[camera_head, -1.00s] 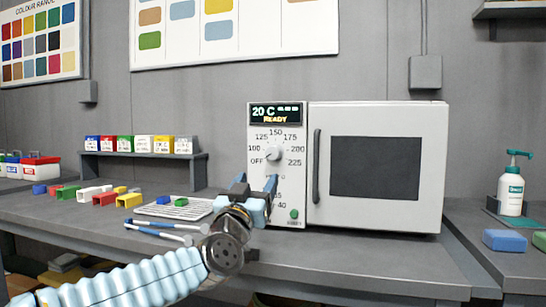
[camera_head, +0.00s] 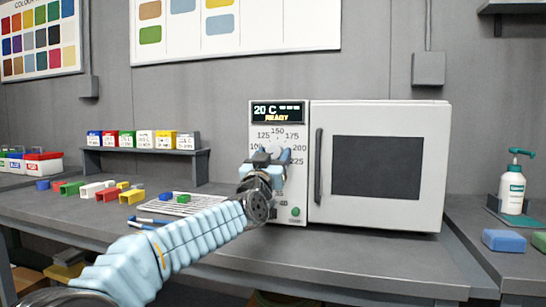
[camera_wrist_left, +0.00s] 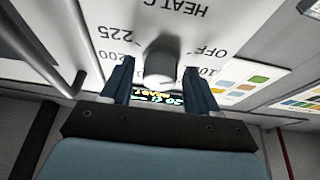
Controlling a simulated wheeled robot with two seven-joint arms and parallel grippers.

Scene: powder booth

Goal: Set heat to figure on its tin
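The white oven (camera_head: 380,110) stands on the bench, its display (camera_head: 277,112) reading 20 C and READY. In the left wrist view the gripper's fingers (camera_wrist_left: 159,80) are apart, one on each side of the knob, with gaps showing. Several coloured tins (camera_head: 145,139) stand on a small shelf; their labels are too small to read. My right gripper is not in view.
A green button (camera_head: 296,211) sits low on the oven panel, beside the vertical door handle (camera_head: 318,165). Coloured channel pieces (camera_head: 108,192) and a rack (camera_head: 182,205) lie on the bench to the left. A pump bottle (camera_head: 513,190) stands at the right.

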